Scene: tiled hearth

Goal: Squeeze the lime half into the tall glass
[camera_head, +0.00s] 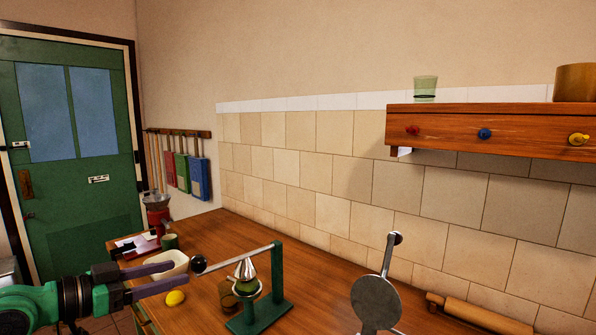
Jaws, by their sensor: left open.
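A green-framed press (277,275) stands on the wooden table. Its long lever runs left to a black knob (198,263), and a shiny metal cone (246,268) hangs over a small ring holder. Something green shows under the cone; I cannot tell whether it is the lime half. A brownish cup or glass (228,296) stands just left of the press base, partly hidden. A greenish clear glass (425,87) stands on the wall shelf. My left gripper (174,274) is open and empty, its fingers pointing right, left of the knob and apart from it. My right gripper is not in view.
A yellow lemon (175,298) lies below my left fingers, and a pale bowl (167,263) sits behind them. A green mug (170,241) stands farther back. A grey round-plated tool (376,301) and a rolling pin (480,314) are at the right. The shelf (450,119) overhangs there.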

